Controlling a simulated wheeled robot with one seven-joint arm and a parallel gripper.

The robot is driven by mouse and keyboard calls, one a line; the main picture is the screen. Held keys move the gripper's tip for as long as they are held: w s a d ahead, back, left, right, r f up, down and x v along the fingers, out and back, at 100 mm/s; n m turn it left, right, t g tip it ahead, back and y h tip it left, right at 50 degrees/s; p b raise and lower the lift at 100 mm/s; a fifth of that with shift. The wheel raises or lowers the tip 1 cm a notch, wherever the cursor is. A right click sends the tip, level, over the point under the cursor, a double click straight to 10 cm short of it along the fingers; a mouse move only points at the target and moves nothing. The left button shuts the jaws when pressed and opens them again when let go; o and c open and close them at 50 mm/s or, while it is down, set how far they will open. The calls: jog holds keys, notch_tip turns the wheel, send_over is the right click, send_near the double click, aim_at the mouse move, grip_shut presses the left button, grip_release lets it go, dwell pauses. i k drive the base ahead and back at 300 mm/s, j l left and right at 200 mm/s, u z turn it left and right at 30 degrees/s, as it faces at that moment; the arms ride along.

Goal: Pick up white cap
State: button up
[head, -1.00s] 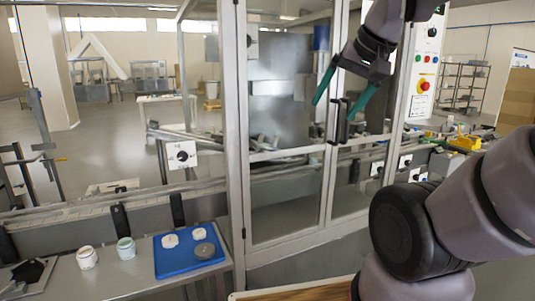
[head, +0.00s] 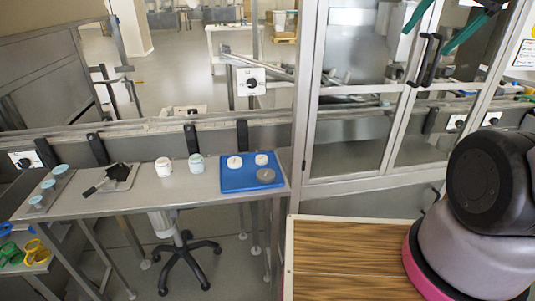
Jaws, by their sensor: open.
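Two white caps lie on a blue tray (head: 238,184) on the steel side table. One white cap (head: 234,162) is at the tray's back left and the other white cap (head: 261,159) at its back right. A grey cap (head: 266,175) lies in front of them on the same tray.
Two jars, one white (head: 163,167) and one pale green (head: 196,163), stand left of the tray. A dark tool on a small plate (head: 119,177) lies further left. A stool (head: 176,250) is under the table (head: 150,196). Glass doors (head: 360,110) rise at the right.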

aim_at(261, 159)
jog(key=j+u, duration=0.15)
jog(key=u, duration=0.2)
jog(key=j+u, duration=0.15)
jog(key=u, duration=0.2)
jog(key=i+j+u, duration=0.15)
jog(key=u, duration=0.2)
